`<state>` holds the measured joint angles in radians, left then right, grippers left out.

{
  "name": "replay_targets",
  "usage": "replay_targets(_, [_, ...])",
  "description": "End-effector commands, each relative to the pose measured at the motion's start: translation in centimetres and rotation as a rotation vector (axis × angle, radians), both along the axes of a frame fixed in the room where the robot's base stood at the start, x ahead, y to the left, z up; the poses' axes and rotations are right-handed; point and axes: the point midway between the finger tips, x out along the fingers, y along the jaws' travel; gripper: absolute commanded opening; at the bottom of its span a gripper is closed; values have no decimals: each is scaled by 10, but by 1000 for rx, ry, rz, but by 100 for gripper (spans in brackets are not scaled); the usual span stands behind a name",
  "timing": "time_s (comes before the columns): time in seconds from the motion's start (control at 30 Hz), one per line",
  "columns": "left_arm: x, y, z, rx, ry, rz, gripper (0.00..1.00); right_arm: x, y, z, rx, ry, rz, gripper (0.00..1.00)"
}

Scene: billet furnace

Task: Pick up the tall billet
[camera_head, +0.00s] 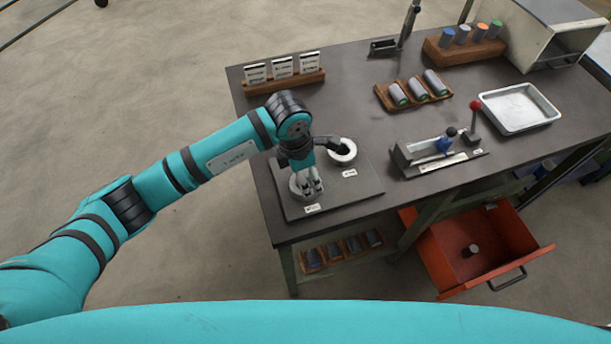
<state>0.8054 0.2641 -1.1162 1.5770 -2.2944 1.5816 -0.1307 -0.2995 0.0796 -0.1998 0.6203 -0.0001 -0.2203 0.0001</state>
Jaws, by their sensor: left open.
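My left gripper (312,188) points down over the near white ring (296,191) on a dark grey plate, its fingers apart. The fingers hide part of that ring, and I cannot tell whether anything stands in it. A second white ring (343,150) with a dark centre sits at the plate's back right. Candidate billets are several cylinders with coloured tops in a wooden rack (487,50) and grey cylinders with green ends lying in a wooden tray (382,94). A small dark cylinder (470,251) is in the open orange drawer. I cannot tell which billet is the tall one.
Label cards (282,67) stand at the back left. The open drawer (440,272) juts out in front. A lower shelf holds several dark cylinders (353,245).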

Motion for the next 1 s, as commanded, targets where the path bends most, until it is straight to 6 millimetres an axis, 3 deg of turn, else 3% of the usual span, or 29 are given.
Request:
replay_targets(0.07, [0, 0, 0, 0, 0, 0, 61, 0, 0, 0, 0, 0, 0, 38])
replay_targets(0.53, [0, 0, 1, -1, 0, 1, 0, -1, 0, 0, 0, 0, 0, 38])
replay_targets(1.0, [1, -1, 4, -4, -4, 0, 0, -1, 0, -1, 0, 1, 0, 38])
